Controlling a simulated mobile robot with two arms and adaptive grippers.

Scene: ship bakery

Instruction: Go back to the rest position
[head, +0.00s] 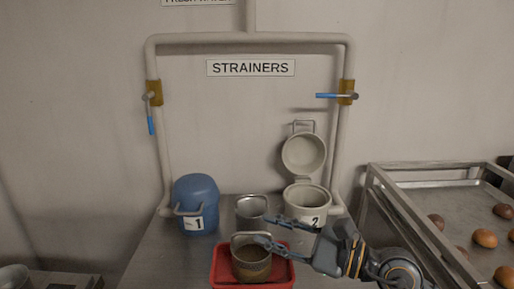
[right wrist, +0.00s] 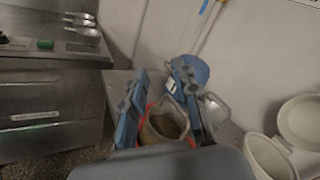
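My right gripper (head: 268,231) reaches in from the lower right in the head view. Its two fingers are spread apart, with nothing seen clamped between them. A metal strainer basket (head: 252,262) with dark brown contents stands in a red tray (head: 224,272), just beyond the fingertips. In the right wrist view the basket (right wrist: 166,126) shows between and beyond the open fingers (right wrist: 160,90). I cannot tell whether a finger touches its rim. My left gripper is not in view.
A lidded blue strainer housing marked 1 (head: 196,192) stands at left. The cream housing marked 2 (head: 306,196) has its lid (head: 303,154) open. Another metal basket (head: 251,207) stands between them. A rack with buns (head: 484,238) is at right. Pipes (head: 250,39) run along the wall.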

